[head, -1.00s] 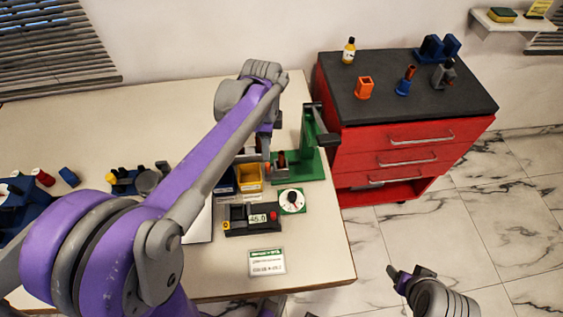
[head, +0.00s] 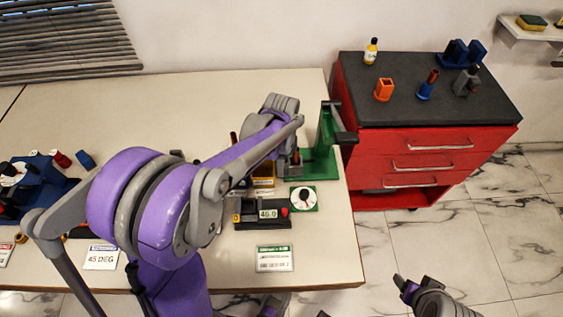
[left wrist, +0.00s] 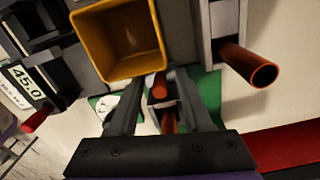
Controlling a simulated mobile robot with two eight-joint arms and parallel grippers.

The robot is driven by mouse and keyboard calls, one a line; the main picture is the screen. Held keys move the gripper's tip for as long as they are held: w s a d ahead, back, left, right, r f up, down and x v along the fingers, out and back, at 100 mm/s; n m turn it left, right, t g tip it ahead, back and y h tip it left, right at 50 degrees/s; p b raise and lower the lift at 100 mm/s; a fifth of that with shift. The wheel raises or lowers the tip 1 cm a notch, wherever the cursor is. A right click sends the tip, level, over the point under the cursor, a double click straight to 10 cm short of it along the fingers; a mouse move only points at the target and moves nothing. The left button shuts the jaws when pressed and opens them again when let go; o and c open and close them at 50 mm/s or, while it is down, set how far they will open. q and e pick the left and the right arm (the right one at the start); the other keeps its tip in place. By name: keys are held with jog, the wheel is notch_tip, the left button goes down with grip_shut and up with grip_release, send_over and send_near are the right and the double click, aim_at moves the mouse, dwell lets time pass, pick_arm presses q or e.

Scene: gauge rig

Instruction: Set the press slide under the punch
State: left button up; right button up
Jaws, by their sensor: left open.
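In the left wrist view my left gripper (left wrist: 160,90) is open. A grey block with red-copper rods (left wrist: 163,105) shows between its fingers, over green base; I cannot tell whether they touch. Another copper rod (left wrist: 250,68) juts from a grey holder at the upper right. The punch is not clearly visible. My right gripper (head: 410,285) hangs over the floor.
A yellow bin (left wrist: 118,40) is close beside the left fingers. A dark readout box (head: 262,213), a round dial on a green plate (head: 303,198) and a label card (head: 274,259) lie in front. A red cabinet (head: 415,165) stands right of the table.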

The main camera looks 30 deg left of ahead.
pick_arm(q)
grip_shut()
dwell(1.3)
